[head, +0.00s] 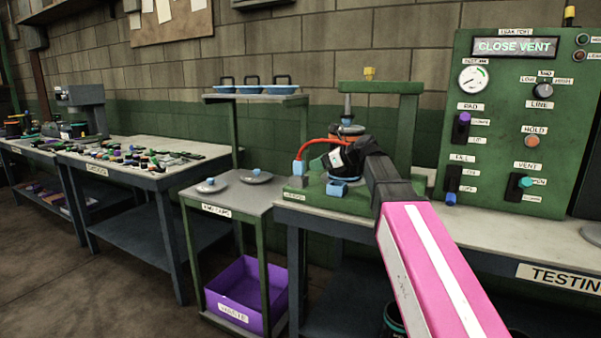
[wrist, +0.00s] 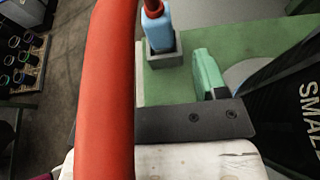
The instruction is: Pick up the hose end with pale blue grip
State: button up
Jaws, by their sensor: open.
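The hose end with the pale blue grip (head: 300,167) stands at the left of the green test stand, with a red hose (head: 318,139) curving from its top. In the wrist view the grip (wrist: 158,28) sits upright in a grey square holder (wrist: 164,57). The red hose (wrist: 106,95) runs close across the left of that view. My gripper (head: 330,160) is open, just right of the grip and apart from it. A green, finger-like piece (wrist: 208,72) shows in the wrist view. The hose may hide the other finger.
A black piece lettered "SMAL" (wrist: 298,95) fills the wrist view's right side. The green stand's upright (head: 410,125) and test panel (head: 525,120) are to the right. A side table (head: 232,197) with two small lidded dishes is left, above a purple bin (head: 245,295).

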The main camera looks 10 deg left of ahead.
aim_at(303, 167)
jog(key=x, duration=0.9)
jog(key=shift+r, duration=0.1)
jog(key=shift+c, duration=0.3)
jog(key=c, duration=1)
